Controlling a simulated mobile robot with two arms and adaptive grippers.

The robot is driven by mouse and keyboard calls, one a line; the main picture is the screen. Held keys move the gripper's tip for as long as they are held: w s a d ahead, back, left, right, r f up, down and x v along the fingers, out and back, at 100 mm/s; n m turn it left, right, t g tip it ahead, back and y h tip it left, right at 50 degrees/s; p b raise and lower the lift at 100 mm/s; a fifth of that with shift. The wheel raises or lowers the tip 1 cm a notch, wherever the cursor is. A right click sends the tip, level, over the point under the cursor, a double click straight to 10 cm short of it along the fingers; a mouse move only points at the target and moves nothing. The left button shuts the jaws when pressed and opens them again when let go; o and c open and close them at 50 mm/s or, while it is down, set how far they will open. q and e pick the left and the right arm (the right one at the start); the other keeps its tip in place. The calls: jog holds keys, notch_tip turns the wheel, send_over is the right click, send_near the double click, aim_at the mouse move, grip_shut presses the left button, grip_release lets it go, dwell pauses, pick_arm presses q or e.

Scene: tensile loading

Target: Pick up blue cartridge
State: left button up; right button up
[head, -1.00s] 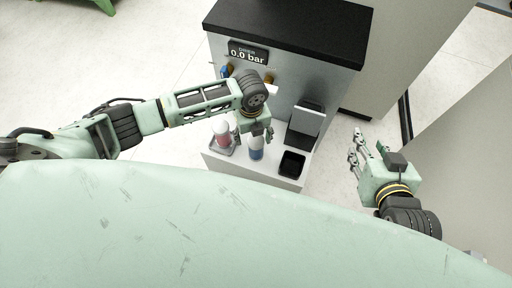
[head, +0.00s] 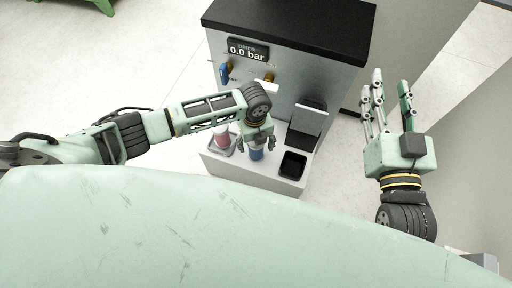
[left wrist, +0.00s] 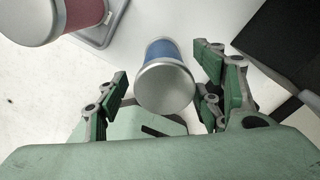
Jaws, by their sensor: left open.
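The blue cartridge (head: 257,154) stands on the white ledge of the machine, under my left gripper (head: 256,146). In the left wrist view the blue cartridge (left wrist: 165,80) shows its silver cap and blue body. It lies between the spread fingers of my left gripper (left wrist: 164,82), with gaps on both sides. The left gripper is open and holds nothing. My right gripper (head: 391,86) is raised at the right, fingers pointing up the picture, spread open and empty, far from the cartridge.
A red cartridge (head: 222,134) stands in a grey tray (head: 214,147) left of the blue one; it also shows in the left wrist view (left wrist: 62,18). A black square tray (head: 292,165) and a tilted panel (head: 307,119) are to the right. The machine's display (head: 248,50) reads 0.0 bar.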

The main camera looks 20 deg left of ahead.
pick_arm(q)
jog(key=c, duration=1.5)
jog(key=shift+r, duration=0.2)
